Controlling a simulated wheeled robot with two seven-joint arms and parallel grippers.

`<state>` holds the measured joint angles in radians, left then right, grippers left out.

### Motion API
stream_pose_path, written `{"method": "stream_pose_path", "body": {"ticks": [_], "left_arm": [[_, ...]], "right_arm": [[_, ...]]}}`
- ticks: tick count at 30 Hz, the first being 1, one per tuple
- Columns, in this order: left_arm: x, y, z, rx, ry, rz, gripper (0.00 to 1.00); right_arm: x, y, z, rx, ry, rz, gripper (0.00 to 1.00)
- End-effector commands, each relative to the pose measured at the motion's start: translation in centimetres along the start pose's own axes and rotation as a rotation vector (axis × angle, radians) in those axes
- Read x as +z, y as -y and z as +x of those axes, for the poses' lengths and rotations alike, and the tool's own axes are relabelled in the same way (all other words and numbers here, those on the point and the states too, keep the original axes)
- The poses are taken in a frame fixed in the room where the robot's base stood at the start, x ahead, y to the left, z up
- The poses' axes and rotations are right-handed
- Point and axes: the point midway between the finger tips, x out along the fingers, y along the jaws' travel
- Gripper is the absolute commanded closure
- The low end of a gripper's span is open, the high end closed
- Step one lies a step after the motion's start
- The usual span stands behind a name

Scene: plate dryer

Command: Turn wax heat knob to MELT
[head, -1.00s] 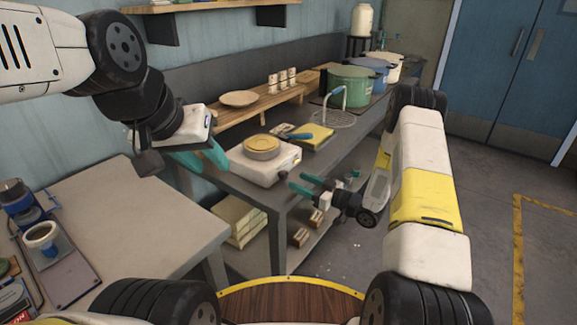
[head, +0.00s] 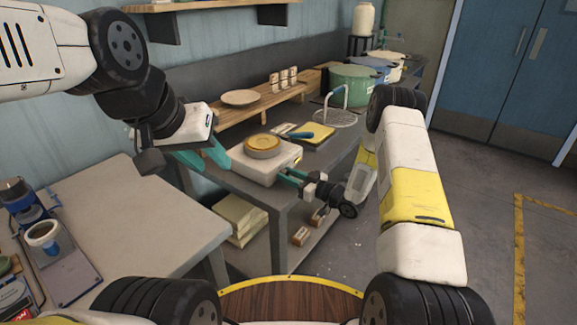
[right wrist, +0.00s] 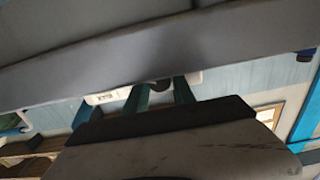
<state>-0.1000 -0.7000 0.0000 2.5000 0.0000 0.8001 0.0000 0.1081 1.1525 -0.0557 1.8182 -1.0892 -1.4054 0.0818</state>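The wax heater is a white box (head: 268,165) with a round yellowish pan (head: 262,146) on top, at the near end of the grey bench. My right gripper (head: 287,175) is at its right front side and covers the knob in the head view. In the right wrist view the heater (right wrist: 112,94) appears with a small label, and the dark round knob (right wrist: 160,85) lies between the teal fingers of my right gripper (right wrist: 162,93). The fingers stand apart; contact with the knob cannot be told. My left gripper (head: 203,160) is open and empty, left of the heater.
A yellow pad with a blue-handled tool (head: 318,133) lies behind the heater. A wire rack (head: 335,118), green pot (head: 354,84) and a shelf with a plate (head: 240,98) stand farther back. A light table (head: 120,215) fills the left front.

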Motion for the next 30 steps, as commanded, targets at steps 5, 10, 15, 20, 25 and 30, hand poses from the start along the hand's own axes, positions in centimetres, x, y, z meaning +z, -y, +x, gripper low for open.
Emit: {"method": "stream_pose_path", "body": {"ticks": [5, 10, 15, 20, 25, 30], "left_arm": [[0.0, 0.0, 0.0, 0.0, 0.0, 0.0, 0.64], [0.0, 0.0, 0.0, 0.0, 0.0, 0.0, 0.64], [0.0, 0.0, 0.0, 0.0, 0.0, 0.0, 0.64], [0.0, 0.0, 0.0, 0.0, 0.0, 0.0, 0.64], [0.0, 0.0, 0.0, 0.0, 0.0, 0.0, 0.64], [0.0, 0.0, 0.0, 0.0, 0.0, 0.0, 0.64]], "right_arm": [[-0.02, -0.09, -0.06, 0.002, -0.001, 0.042, 1.0], [0.01, -0.15, -0.08, 0.002, -0.002, 0.197, 1.0], [0.03, -0.12, -0.05, 0.001, -0.001, 0.255, 1.0], [0.05, -0.11, -0.04, 0.001, 0.0, 0.254, 1.0], [0.05, -0.11, -0.05, 0.001, 0.0, 0.253, 0.48], [0.05, -0.1, -0.03, 0.001, 0.0, 0.252, 0.48]]}}
